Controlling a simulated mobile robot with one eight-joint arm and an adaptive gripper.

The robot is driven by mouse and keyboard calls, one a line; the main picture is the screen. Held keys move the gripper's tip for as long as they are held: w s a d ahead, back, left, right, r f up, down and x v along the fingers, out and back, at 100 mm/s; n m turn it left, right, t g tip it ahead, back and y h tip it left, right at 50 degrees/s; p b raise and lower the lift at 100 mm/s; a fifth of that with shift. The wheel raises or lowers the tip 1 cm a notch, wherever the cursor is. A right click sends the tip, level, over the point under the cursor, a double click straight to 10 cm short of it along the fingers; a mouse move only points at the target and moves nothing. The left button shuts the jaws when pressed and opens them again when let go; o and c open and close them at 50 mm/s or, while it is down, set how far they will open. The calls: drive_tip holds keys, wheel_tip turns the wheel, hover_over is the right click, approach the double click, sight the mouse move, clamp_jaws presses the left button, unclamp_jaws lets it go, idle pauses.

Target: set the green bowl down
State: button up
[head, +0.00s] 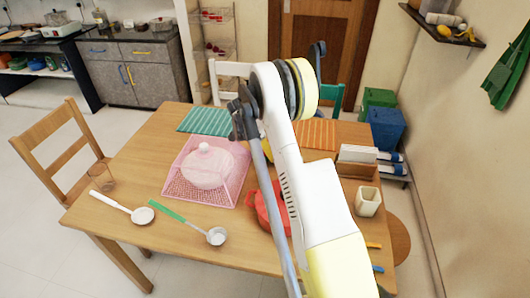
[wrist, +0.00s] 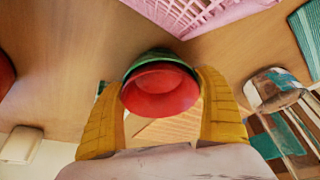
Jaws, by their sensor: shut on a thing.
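The green bowl (wrist: 158,56) shows in the wrist view, green outside with a red inside or mouth facing the camera. My gripper (wrist: 160,88) has its yellow fingers on both sides of the bowl and is shut on it. The wooden table top shows around the bowl; I cannot tell if the bowl touches it. In the head view my arm hides the bowl and most of the gripper; a bit of yellow (head: 266,151) shows beside the arm, probably a finger.
A red pot (head: 263,208) stands partly behind my arm. Green-striped (head: 207,121) and orange-striped (head: 318,134) mats lie at the far side. Ladles and a glass lie left; a cream cup (head: 368,202) stands right.

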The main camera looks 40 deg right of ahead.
wheel_tip(320, 180, up, 4)
drive_tip(key=shift+f+p, duration=0.15)
drive_tip(key=shift+p, duration=0.7)
drive_tip(key=shift+s+d+r, duration=0.1)
drive_tip(key=shift+s+r, duration=0.15)
drive_tip(key=shift+r, duration=0.05)
drive_tip(key=s+d+r+p, duration=0.1)
drive_tip(key=s+r, duration=0.1)
drive_tip(key=s, duration=0.1)
drive_tip(key=s+d+r+p, duration=0.1)
drive_tip(key=s+d+r, duration=0.1)
drive_tip(key=s, duration=0.1)
drive_tip(key=s+d+r+p, duration=0.1)
drive_tip(key=s+d+r, duration=0.1)
drive_tip(key=s, duration=0.1)
drive_tip(key=shift+s+d+r+p, duration=0.2)
drive_tip(key=shift+s+p, duration=0.2)
